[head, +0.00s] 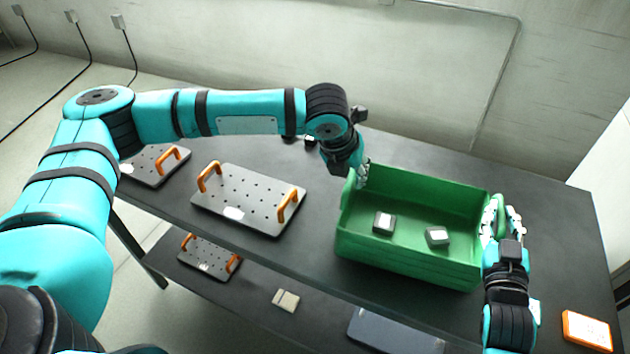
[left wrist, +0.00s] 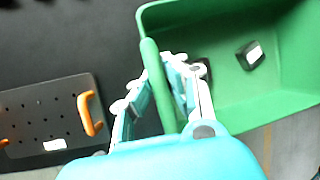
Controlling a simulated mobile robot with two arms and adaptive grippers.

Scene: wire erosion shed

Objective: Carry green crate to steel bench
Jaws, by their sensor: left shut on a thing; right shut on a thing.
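The green crate (head: 400,258) is at the dark-topped bench (head: 555,245), towards its right part. I cannot tell whether its base touches the top. Two small dark blocks with pale labels, a left one (head: 384,222) and a right one (head: 437,236), lie inside it. My left gripper (head: 357,176) is shut on the crate's left rim. In the left wrist view the fingers (left wrist: 162,85) straddle the green rim of the crate (left wrist: 245,108). My right gripper (head: 500,212) is shut on the crate's right rim, its fingertips partly hidden.
A perforated plate with orange handles (head: 248,200) lies left of the crate, with another (head: 155,165) further left. An orange-edged case (head: 587,330) is at the lower right. The lower shelf holds a smaller plate (head: 208,258). A wall (head: 430,60) stands behind.

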